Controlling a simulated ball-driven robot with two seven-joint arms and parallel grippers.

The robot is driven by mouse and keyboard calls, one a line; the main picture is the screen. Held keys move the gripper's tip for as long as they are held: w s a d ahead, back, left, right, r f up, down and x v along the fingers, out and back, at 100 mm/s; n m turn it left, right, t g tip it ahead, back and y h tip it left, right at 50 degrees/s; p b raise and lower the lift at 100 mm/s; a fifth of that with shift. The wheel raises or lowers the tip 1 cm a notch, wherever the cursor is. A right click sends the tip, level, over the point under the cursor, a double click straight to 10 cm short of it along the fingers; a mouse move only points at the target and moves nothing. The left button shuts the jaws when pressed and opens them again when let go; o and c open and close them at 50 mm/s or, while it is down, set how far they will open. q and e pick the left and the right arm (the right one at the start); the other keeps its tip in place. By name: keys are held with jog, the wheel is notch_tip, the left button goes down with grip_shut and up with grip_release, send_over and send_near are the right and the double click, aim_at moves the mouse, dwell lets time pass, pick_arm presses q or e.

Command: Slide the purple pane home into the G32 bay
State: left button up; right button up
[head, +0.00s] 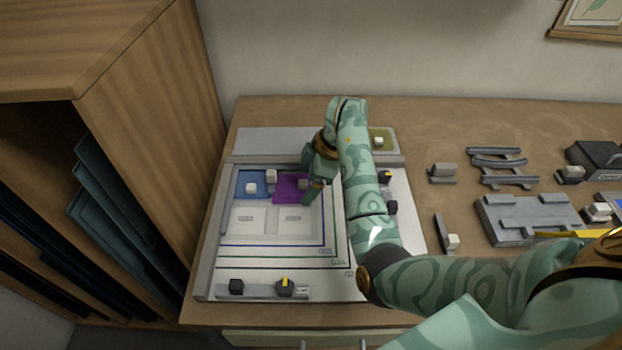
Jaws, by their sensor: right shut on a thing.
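The purple pane (288,193) lies in the upper part of the white board's framed area, right of a blue pane (243,178). My right gripper (310,194) points down at the purple pane's right side and is shut on it; the fingers and arm hide that edge and the exact grip. Two pale cells (246,226) with small tags lie below the panes. Small labels stand by the coloured lines at the lower right, too small to read surely, so I cannot tell which bay is G32. My left gripper is out of view.
A rail with dark knobs (260,291) runs along the board's front. Grey fixtures (520,218) and blocks stand on the table at right. A wooden cabinet (150,90) with dark panes rises close at left. My right arm covers the board's right part.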

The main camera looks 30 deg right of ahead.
dwell(0.5)
jog(key=o, duration=0.9)
jog(key=shift+r, duration=0.1)
jog(key=shift+a+r, duration=0.1)
jog(key=shift+r, duration=0.1)
jog(key=shift+w+r+p, duration=0.25)
jog(key=shift+r+p, duration=0.6)
jog(key=shift+r, duration=0.15)
jog(key=shift+s+r+p, duration=0.15)
jog(key=shift+r+p, duration=2)
jog(key=shift+r, duration=0.1)
